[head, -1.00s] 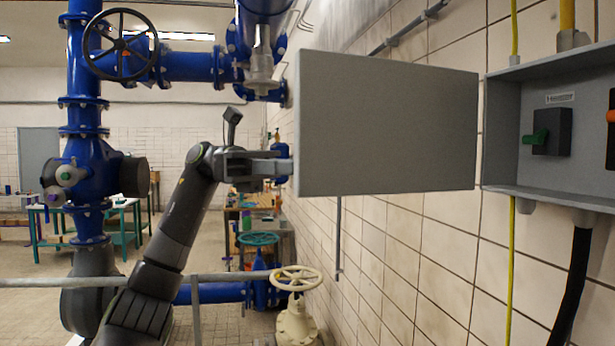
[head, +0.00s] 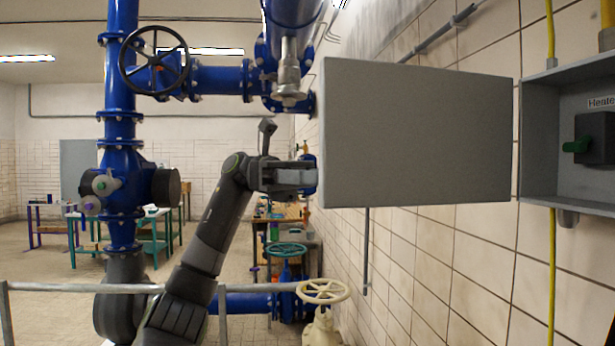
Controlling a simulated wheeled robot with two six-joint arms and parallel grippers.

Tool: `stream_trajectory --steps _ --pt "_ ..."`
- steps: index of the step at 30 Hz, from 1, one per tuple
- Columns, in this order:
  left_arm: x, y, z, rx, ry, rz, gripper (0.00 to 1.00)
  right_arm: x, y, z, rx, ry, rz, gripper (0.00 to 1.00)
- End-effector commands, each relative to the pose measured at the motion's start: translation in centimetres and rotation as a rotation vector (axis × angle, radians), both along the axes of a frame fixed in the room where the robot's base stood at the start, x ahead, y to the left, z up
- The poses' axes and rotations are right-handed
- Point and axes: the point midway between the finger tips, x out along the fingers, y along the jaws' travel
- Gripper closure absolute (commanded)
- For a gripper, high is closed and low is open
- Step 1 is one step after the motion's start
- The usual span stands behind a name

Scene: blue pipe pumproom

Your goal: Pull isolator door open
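The isolator door (head: 418,132) is a plain grey panel standing swung out to the left of its grey box (head: 567,190), which is cut off by the right edge of the head view. My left gripper (head: 308,178) is at the door's free left edge, around mid-height or a little below. Its fingers point right and their tips reach the edge; whether they grip it or only touch it cannot be told. My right gripper is not in view.
A cream handwheel (head: 323,291) and a grey rail (head: 80,288) stand low near my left arm. Blue pipes (head: 122,190) with a black handwheel (head: 153,62) rise at the left. The tiled wall (head: 440,260) runs behind the door. Tables stand farther back.

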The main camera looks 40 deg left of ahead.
Motion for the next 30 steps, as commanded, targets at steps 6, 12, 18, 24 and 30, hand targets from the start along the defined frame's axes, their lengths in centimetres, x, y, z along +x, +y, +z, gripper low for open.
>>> stream_trajectory --steps 6,12,18,24,30 --pt "0.3 -0.1 0.0 -0.002 0.001 0.009 0.57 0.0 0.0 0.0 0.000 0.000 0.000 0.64" --pt "0.3 0.0 0.0 -0.002 0.002 0.009 0.57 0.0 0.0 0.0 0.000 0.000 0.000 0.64" --pt "0.2 1.4 -0.1 -0.002 0.002 0.011 0.57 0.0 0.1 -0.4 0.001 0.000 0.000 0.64" --pt "-0.1 4.4 0.0 -0.005 0.000 0.008 0.57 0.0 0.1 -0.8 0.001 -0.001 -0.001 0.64" --pt "-0.3 7.4 0.1 -0.006 -0.002 0.007 0.57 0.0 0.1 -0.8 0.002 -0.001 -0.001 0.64"
